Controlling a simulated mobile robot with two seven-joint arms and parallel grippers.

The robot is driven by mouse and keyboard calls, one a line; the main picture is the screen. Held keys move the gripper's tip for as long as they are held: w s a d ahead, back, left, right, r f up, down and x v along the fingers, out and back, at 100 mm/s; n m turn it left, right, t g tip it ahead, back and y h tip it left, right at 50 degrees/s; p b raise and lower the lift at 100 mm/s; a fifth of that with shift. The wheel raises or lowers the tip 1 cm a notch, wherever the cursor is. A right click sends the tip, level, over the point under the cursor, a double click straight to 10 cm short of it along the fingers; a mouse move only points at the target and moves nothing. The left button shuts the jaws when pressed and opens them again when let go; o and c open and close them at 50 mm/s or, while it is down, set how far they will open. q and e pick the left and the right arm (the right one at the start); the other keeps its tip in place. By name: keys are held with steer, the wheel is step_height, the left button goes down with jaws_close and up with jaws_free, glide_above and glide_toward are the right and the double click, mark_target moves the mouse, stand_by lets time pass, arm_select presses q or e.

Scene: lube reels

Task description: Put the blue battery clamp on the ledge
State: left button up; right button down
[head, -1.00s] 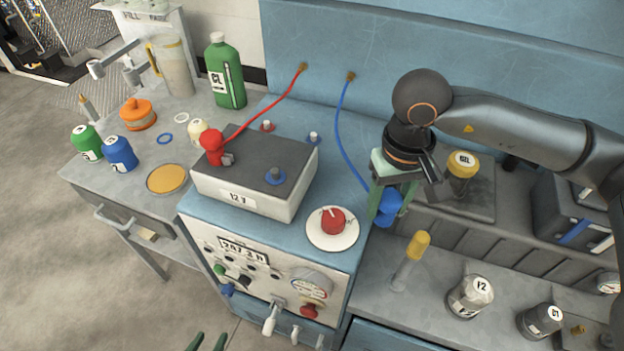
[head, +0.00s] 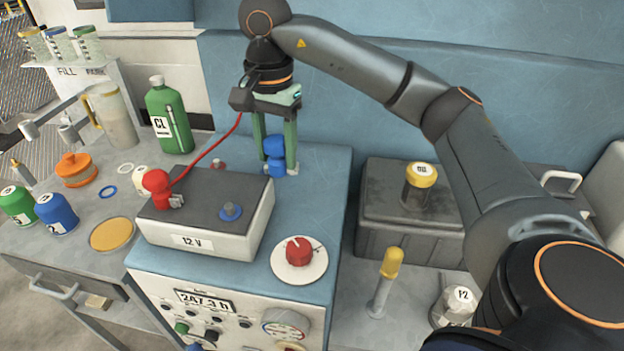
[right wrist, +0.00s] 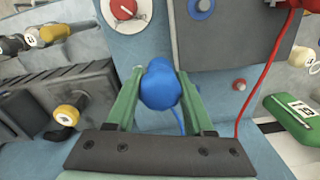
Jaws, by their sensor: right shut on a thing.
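My right gripper (head: 277,168) is shut on the blue battery clamp (head: 274,148). The clamp also shows between the green fingers in the right wrist view (right wrist: 160,86), with its blue cable trailing. It is over the ledge (head: 320,165), the blue cabinet-top strip behind the battery; I cannot tell whether it touches. The battery (head: 190,238), marked 12 V, has the red clamp (head: 157,187) at its left and a blue post (head: 230,211) at its right. A red stud (head: 218,164) stands on the ledge. My left gripper is not in view.
A red dial (head: 299,251) sits right of the battery. A green bottle (head: 168,117) stands left of the ledge, and the red cable (head: 212,151) arches over it. The blue wall panel (head: 330,85) rises behind. A yellow-handled tool (head: 386,280) stands at right.

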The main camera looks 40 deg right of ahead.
steer(key=w+d+f, duration=0.1)
steer(key=d+f, duration=0.1)
steer(key=d, duration=0.2)
steer(key=w+d+f, duration=0.1)
steer(key=d+f, duration=0.2)
steer(key=d, duration=0.1)
steer(key=w+d+f, duration=0.1)
steer(key=d+f, duration=0.2)
steer(key=d, duration=0.1)
steer(key=shift+w+f, duration=0.2)
steer(key=shift+w+d+f, duration=0.1)
steer(key=shift+d+f, duration=0.2)
steer(key=shift+f, duration=0.05)
steer(key=shift+d+f, duration=0.15)
steer(key=shift+f, duration=0.8)
steer(key=shift+d+f, duration=0.1)
steer(key=shift+f, duration=0.8)
steer(key=shift+f+b, duration=0.2)
steer(key=shift+b, duration=0.1)
steer(key=shift+c, duration=1.4)
jaws_free()
